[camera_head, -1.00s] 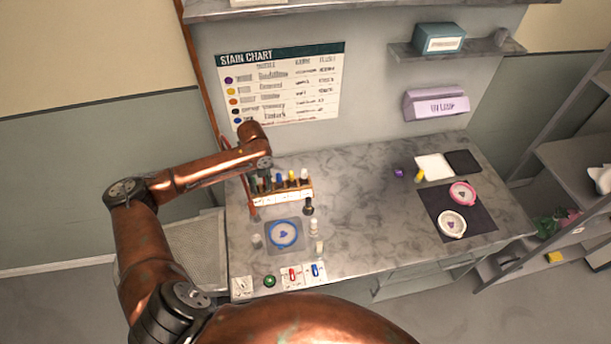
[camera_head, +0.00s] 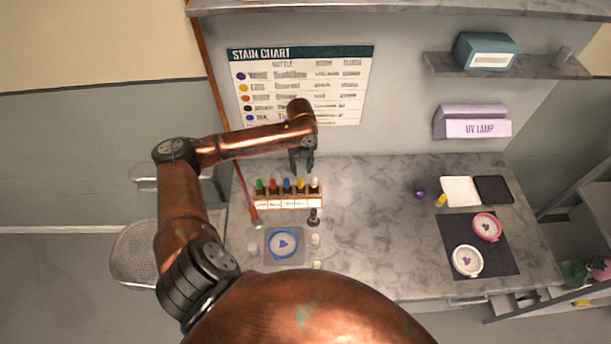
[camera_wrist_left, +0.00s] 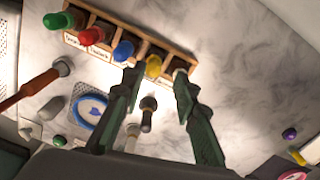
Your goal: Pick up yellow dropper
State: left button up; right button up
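In the left wrist view the yellow dropper (camera_wrist_left: 153,66) lies between the blue dropper (camera_wrist_left: 123,50) and the rack's end slot. My left gripper (camera_head: 303,166) is just above and behind the rack's right end in the head view. In the left wrist view its two fingers (camera_wrist_left: 159,82) are spread apart, with the yellow dropper beyond and between their tips. Nothing is held. My right gripper is not in view.
A black-topped bottle (camera_head: 314,217) stands in front of the rack. A blue-rimmed dish (camera_head: 283,243) lies nearer, with small white bottles beside it. A reddish rod (camera_head: 249,205) leans at the rack's left. The counter's middle (camera_head: 370,215) is clear.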

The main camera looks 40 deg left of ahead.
aim_at(300, 179)
pick_arm(q)
jog(key=f, duration=0.1)
jog(key=s+f, duration=0.1)
jog(key=f, duration=0.1)
jog(key=shift+s+f+p, duration=0.25)
jog(key=shift+s+p, duration=0.1)
jog(key=f, duration=0.2)
jog(key=shift+w+d+f, duration=0.15)
jog(key=shift+w+f, duration=0.05)
jog(key=shift+f, duration=0.1)
jog(key=shift+s+f, duration=0.1)
jog(key=shift+f, duration=0.3)
jog(key=shift+c, duration=2.8)
jog(key=shift+r, duration=0.1)
notch_tip(300, 179, up, 9)
jog(key=shift+r, duration=0.4)
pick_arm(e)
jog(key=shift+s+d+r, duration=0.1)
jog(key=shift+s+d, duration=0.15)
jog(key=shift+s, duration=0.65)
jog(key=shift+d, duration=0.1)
